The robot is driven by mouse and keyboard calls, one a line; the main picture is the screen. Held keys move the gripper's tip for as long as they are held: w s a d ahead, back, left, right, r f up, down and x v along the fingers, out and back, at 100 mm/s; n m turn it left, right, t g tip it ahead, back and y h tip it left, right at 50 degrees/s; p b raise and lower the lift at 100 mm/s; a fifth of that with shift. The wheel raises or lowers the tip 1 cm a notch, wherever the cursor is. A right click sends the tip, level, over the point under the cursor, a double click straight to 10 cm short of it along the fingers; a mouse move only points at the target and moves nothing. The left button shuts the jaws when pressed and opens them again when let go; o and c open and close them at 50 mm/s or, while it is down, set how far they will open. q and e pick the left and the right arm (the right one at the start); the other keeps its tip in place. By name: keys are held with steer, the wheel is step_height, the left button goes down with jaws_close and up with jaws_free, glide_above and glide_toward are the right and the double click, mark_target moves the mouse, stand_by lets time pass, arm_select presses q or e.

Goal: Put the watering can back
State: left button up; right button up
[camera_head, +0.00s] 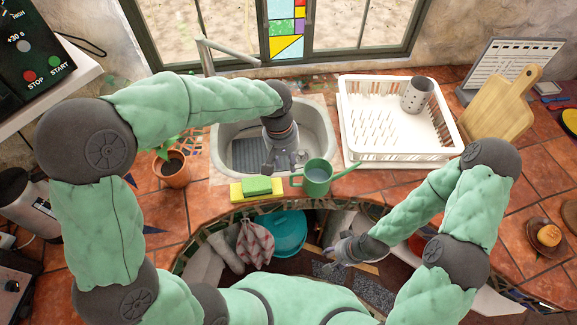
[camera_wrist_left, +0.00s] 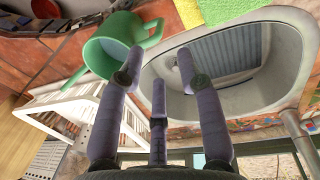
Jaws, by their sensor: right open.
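The green watering can (camera_head: 317,180) stands upright on the counter strip in front of the sink, its spout pointing right and its handle left. In the left wrist view the can (camera_wrist_left: 112,42) is at upper left, its handle toward the image centre. My left gripper (camera_head: 284,164) hangs over the sink's front edge, just left of and behind the can. Its fingers (camera_wrist_left: 160,75) are spread with nothing between them, close to the handle but not around it. My right gripper (camera_head: 338,254) is open and empty, low in front of the counter by the open under-sink space.
A sponge on a yellow block (camera_head: 257,188) lies left of the can. The sink (camera_head: 322,128) is behind, and a white dish rack (camera_head: 400,154) at right holds a metal cup (camera_head: 416,95). A potted plant (camera_head: 174,170) stands left. A cutting board (camera_head: 503,104) is far right.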

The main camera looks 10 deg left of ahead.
arm_select(q)
step_height(320, 180, up, 2)
steer(key=shift+a+r, duration=0.1)
stand_by(1.4)
